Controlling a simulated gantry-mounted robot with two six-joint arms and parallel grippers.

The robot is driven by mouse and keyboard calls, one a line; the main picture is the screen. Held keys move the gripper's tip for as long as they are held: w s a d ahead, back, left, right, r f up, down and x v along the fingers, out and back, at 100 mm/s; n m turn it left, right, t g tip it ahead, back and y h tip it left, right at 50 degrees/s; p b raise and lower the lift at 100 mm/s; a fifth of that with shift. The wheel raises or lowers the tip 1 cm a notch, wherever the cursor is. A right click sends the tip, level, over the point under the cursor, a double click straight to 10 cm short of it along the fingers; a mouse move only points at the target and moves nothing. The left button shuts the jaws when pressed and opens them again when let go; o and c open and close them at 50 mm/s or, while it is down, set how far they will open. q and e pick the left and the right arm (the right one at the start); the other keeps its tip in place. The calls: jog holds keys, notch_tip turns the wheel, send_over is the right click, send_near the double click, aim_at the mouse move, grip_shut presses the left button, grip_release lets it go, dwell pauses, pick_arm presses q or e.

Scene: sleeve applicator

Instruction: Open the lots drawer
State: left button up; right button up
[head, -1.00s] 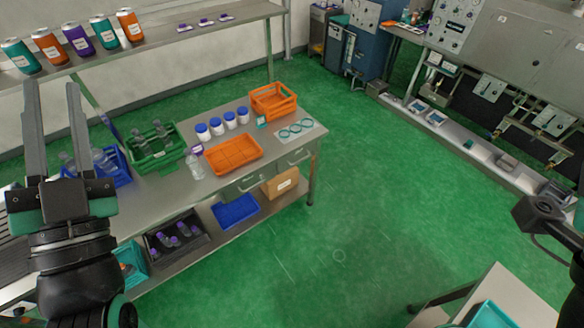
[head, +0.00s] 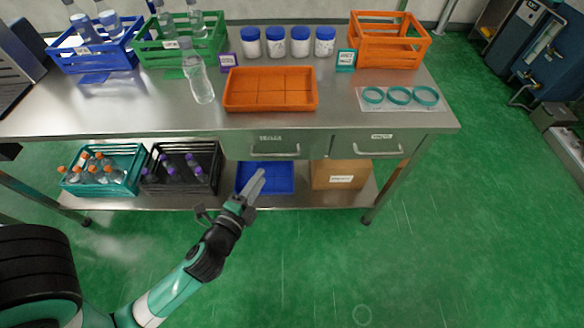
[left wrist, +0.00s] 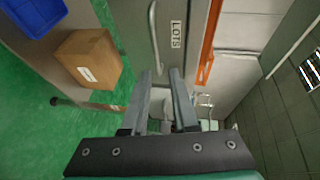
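The lots drawer (head: 370,146) is the right one of two grey drawers under the steel tabletop in the head view. It is shut, with a bar handle (head: 378,153) below its label. In the left wrist view its LOTS label (left wrist: 176,35) and handle (left wrist: 154,38) show near the top. My left gripper (head: 257,183) is in front of the shelf, lower than the drawers and left of the lots drawer. It is open and empty; in the left wrist view (left wrist: 160,75) its fingers stand apart, clear of the handle. My right gripper is not in view.
Another drawer (head: 262,147) is shut on the left. Below are a cardboard box (head: 335,176), a blue tray (head: 281,177) and bottle crates. An orange tray (head: 270,107), an orange crate (head: 388,57) and teal rings (head: 399,96) sit on the tabletop. The green floor in front is clear.

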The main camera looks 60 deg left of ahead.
aim_at(276, 155)
pick_arm(q)
jog(key=x, duration=0.4)
jog(key=b+x, duration=0.1)
jog(key=x, duration=0.3)
jog(key=b+x, duration=0.1)
jog(key=x, duration=0.3)
jog(key=shift+s+f, duration=0.1)
jog(key=shift+f, duration=0.2)
grip_shut()
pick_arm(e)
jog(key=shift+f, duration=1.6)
